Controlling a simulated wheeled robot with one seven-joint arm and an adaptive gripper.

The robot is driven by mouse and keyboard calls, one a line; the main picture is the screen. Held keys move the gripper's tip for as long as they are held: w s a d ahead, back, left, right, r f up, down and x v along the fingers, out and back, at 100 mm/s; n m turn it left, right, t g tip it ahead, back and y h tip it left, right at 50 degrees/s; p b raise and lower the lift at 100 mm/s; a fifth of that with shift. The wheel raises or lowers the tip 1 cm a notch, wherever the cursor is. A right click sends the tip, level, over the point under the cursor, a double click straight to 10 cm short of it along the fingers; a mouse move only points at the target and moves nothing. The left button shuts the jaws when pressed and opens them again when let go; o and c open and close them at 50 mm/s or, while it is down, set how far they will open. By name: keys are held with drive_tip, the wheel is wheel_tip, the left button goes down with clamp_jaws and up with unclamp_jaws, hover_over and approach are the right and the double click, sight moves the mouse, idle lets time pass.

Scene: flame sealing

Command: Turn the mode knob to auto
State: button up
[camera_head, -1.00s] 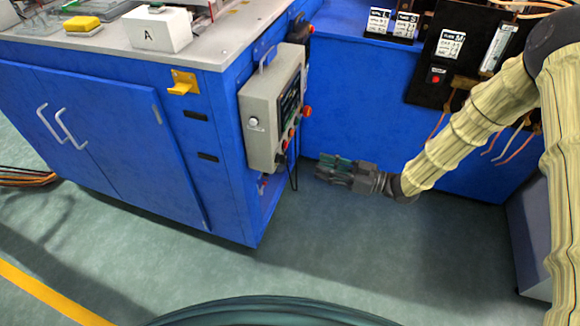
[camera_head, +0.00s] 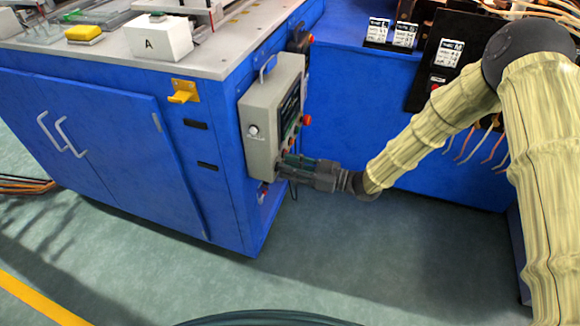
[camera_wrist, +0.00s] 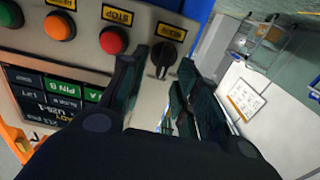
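The grey control box (camera_head: 262,118) is mounted on the blue cabinet's right side. The knob's set position is too small to read. My gripper (camera_head: 284,165) is at the lower part of the panel in the head view, where the knob is hidden. In the wrist view my gripper (camera_wrist: 161,66) is open, with one finger on each side of the knob. I cannot tell whether either finger touches it.
Red (camera_wrist: 113,40), orange (camera_wrist: 60,26) and green buttons sit in a row beside the knob. A lit screen (camera_wrist: 60,90) lies below them in the wrist view. The blue cabinet (camera_head: 90,140) borders the box. Floor (camera_head: 330,255) below is clear.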

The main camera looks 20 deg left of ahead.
drive_tip(key=shift+a, duration=0.1)
drive_tip(key=shift+c, duration=0.4)
clamp_jaws()
drive_tip(key=shift+w+f+m+p, duration=0.15)
drive_tip(key=shift+m+p, duration=0.35)
drive_tip(key=shift+m, duration=1)
drive_tip(key=shift+w+m+p, duration=0.2)
drive_tip(key=shift+m+p, duration=0.35)
drive_tip(key=shift+m, duration=0.95)
drive_tip(key=shift+w+f+m+p, duration=0.15)
drive_tip(key=shift+m+p, duration=0.35)
drive_tip(key=shift+m, duration=1)
drive_tip(key=shift+o, duration=0.4)
unclamp_jaws()
